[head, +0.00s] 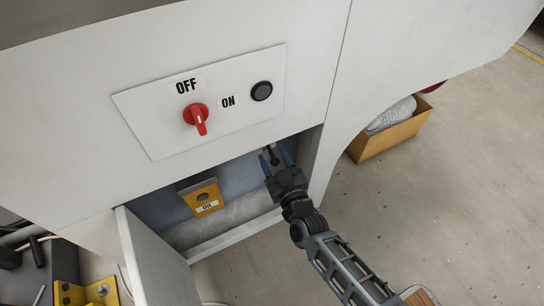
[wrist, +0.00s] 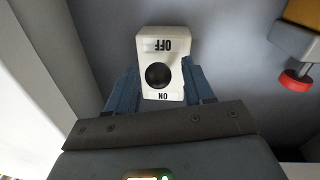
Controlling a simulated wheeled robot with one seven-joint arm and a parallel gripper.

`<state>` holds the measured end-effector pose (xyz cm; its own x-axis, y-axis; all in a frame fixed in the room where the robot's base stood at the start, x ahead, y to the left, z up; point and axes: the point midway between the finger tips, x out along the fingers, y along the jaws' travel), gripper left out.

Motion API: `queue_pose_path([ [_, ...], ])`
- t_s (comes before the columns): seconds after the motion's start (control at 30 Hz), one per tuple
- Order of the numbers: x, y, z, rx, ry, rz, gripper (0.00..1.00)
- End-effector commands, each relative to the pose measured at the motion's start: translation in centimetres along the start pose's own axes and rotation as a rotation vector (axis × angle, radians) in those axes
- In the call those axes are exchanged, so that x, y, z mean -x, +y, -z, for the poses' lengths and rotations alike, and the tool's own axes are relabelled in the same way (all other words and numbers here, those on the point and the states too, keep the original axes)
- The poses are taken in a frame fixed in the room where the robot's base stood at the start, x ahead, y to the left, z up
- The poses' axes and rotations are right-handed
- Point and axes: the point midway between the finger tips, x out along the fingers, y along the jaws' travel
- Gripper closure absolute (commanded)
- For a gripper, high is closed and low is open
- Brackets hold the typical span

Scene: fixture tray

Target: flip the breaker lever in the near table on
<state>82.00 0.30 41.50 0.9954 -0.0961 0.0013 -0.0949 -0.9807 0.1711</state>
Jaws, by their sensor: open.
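The breaker is a white block (wrist: 164,39) in the wrist view, on the grey back wall of the open compartment. OFF is printed upside down at its top edge and ON at its bottom edge. Its lever shows end-on as a black round knob (wrist: 158,76) between the two labels. My gripper (wrist: 160,85) is open, with one blue finger on each side of the block; I cannot tell whether they touch it. In the head view my gripper (head: 277,160) reaches into the right part of the compartment, and a small dark part, perhaps the lever, shows between the fingers.
A yellow OIL box (head: 203,197) sits left of my gripper in the compartment. The open door (head: 158,262) hangs at lower left. Above is a panel (head: 145,118) with a red knob (head: 198,117) and black button (head: 262,91). A cardboard box (head: 392,135) stands right.

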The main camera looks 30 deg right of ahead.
Motion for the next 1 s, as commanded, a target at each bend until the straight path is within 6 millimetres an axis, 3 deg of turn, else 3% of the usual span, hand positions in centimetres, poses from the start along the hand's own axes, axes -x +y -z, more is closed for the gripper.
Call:
queue_pose_path([
  [0.2,-1.7,0.0,-0.1,0.000,-0.001,0.000,0.48],
  [0.47,-1.8,0.0,0.0,0.000,-0.001,0.000,0.48],
  [1.0,-1.8,0.0,-0.1,0.000,-0.001,0.000,0.98],
])
